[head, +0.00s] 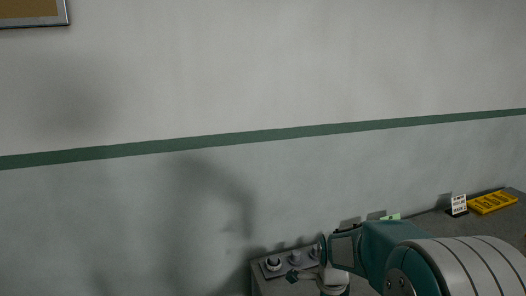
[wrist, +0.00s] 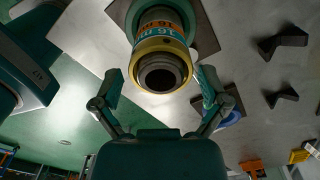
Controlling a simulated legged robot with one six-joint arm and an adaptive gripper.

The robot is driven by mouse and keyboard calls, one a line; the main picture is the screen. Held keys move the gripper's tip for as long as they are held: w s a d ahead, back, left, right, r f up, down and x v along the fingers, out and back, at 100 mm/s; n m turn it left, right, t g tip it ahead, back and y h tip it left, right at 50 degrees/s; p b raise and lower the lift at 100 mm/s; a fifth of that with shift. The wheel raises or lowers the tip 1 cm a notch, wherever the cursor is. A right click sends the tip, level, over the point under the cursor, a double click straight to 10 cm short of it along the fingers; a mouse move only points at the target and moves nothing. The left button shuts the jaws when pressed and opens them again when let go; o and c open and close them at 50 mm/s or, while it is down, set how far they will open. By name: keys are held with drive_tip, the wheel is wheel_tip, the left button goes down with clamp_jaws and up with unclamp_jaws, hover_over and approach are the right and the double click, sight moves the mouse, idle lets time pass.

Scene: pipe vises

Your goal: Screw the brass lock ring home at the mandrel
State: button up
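In the wrist view, a brass-coloured ring (wrist: 160,49) sits around a round part with a dark, hollow end facing the camera. A teal and orange band with white lettering (wrist: 162,28) lies just behind the ring. My gripper (wrist: 161,76) is open, with one teal-padded finger on each side of the ring. Gaps show between both fingers and the ring; the depth between them is hard to judge. Which part is the mandrel, and whether the ring is seated, I cannot tell. In the head view my arm partly hides the work area.
In the head view, a dark plate with several round fittings (head: 273,264) is on the bench by the wall. A yellow tray (head: 492,202) and a small white sign (head: 459,204) stand at the right. In the wrist view, dark angled brackets (wrist: 283,42) are at the right.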

drive_tip(key=n, duration=1)
drive_tip(key=c, duration=1.1)
drive_tip(key=m, duration=0.3)
drive_tip(key=shift+m, duration=0.3)
drive_tip(key=m, duration=0.4)
